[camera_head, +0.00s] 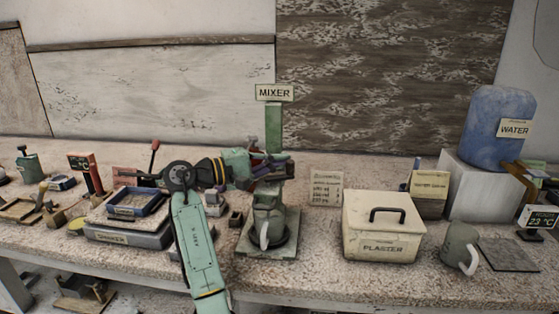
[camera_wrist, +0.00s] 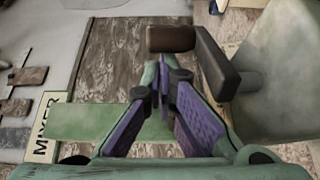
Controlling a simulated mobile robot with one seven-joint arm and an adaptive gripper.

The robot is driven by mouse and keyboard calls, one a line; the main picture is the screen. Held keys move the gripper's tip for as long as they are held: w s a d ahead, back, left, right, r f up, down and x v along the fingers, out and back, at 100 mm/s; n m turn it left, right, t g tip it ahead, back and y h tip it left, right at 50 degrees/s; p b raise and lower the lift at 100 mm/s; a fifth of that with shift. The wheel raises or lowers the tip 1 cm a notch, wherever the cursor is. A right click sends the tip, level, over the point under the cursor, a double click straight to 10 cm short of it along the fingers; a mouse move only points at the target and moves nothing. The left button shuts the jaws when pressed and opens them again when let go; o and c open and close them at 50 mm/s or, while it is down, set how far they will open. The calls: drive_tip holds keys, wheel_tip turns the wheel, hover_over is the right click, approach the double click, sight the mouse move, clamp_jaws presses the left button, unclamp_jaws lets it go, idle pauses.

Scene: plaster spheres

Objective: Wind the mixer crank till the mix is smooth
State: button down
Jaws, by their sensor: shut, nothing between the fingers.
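The mixer (camera_head: 274,125) is a green post on a base, with a grey-green pitcher (camera_head: 268,226) standing on the base under its head. The mix inside the pitcher cannot be seen. In the wrist view the dark brown crank handle (camera_wrist: 172,39) sits at top centre, its arm running right to the mixer's grey-green body (camera_wrist: 280,75). My gripper (camera_head: 272,168) is in front of the mixer's head and hides much of it. In the wrist view my gripper's purple-padded fingers (camera_wrist: 163,82) come together, empty, just below the handle; whether they touch it is unclear.
A plaster box (camera_head: 383,228) with a black handle stands right of the mixer, with a mug (camera_head: 458,248) beyond it. A blue water container (camera_head: 497,130) rests on a white block. A shaker with a blue tray (camera_head: 137,204) is on the left.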

drive_tip(key=v, duration=1.2)
